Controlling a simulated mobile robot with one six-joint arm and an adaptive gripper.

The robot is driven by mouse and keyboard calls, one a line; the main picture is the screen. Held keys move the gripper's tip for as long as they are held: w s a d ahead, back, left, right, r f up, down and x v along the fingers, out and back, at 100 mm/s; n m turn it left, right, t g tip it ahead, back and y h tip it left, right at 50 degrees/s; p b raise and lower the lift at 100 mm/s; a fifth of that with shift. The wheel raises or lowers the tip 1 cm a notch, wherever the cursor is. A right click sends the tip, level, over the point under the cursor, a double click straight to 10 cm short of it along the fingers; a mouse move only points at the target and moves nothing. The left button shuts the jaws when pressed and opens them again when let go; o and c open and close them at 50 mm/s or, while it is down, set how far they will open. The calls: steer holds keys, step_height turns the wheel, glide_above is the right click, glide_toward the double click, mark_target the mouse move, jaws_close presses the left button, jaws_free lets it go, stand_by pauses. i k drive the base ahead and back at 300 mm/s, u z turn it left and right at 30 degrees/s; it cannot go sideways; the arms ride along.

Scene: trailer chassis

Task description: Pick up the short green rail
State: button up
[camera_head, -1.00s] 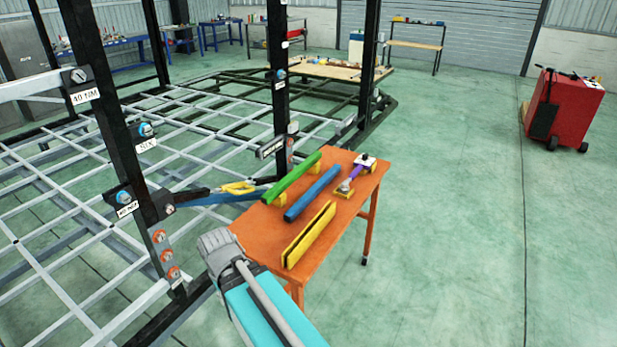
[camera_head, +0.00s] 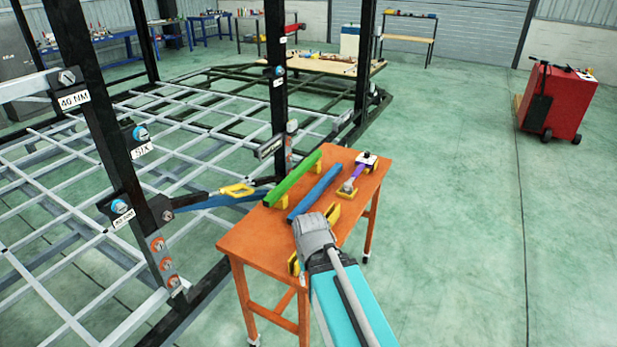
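The grey end joint of my arm shows over the near part of the table, to the right of and nearer than the green rail.
A blue rail (camera_head: 315,193) lies right of the green one. A purple-handled tool (camera_head: 354,176) lies at the far right. A black chassis post (camera_head: 277,85) stands close behind the table.

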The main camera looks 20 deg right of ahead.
mark_target(280, 190)
steer(key=z, duration=0.7)
steer(key=k, duration=1.35)
steer(key=z, duration=0.7)
steer(key=i, duration=1.75)
steer(key=u, duration=0.55)
steer(key=i, duration=0.6)
steer(key=u, duration=0.5)
